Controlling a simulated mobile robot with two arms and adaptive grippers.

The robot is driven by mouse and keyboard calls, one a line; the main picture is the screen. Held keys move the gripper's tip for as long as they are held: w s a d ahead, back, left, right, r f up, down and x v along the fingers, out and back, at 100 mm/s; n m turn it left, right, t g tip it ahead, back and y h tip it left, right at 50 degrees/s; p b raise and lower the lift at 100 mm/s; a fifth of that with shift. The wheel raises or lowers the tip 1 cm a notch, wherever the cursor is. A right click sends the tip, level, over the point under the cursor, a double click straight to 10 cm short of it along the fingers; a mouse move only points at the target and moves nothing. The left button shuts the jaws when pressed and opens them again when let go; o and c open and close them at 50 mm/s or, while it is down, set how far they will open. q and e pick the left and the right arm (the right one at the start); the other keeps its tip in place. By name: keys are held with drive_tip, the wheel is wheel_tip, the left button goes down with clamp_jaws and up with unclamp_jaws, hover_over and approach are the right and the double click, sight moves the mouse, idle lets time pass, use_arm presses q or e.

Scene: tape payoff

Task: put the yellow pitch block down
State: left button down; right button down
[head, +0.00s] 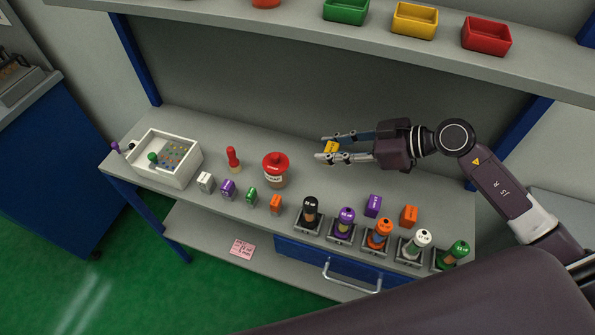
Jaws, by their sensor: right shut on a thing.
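The yellow pitch block (332,147) is a small block between the fingertips of my right gripper (328,148). The right gripper comes in from the right and is shut on the block. It is over the back right part of the grey bench (330,183); I cannot tell whether the block touches the bench top. The fingers hide part of the block. My left gripper is not in view.
White, purple, green and orange blocks (275,204) stand along the front. A red-lidded jar (275,170), a red object (233,158) and a white box (163,158) are to the left. Several bottles in holders (345,224) line the front right. A shelf (300,32) with bins overhangs.

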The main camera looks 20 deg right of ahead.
sight(328, 179)
wheel_tip(328, 179, down, 8)
idle(0.4)
drive_tip(key=c, duration=1.5)
unclamp_jaws()
drive_tip(key=shift+s+f, duration=0.1)
drive_tip(key=shift+f, duration=0.05)
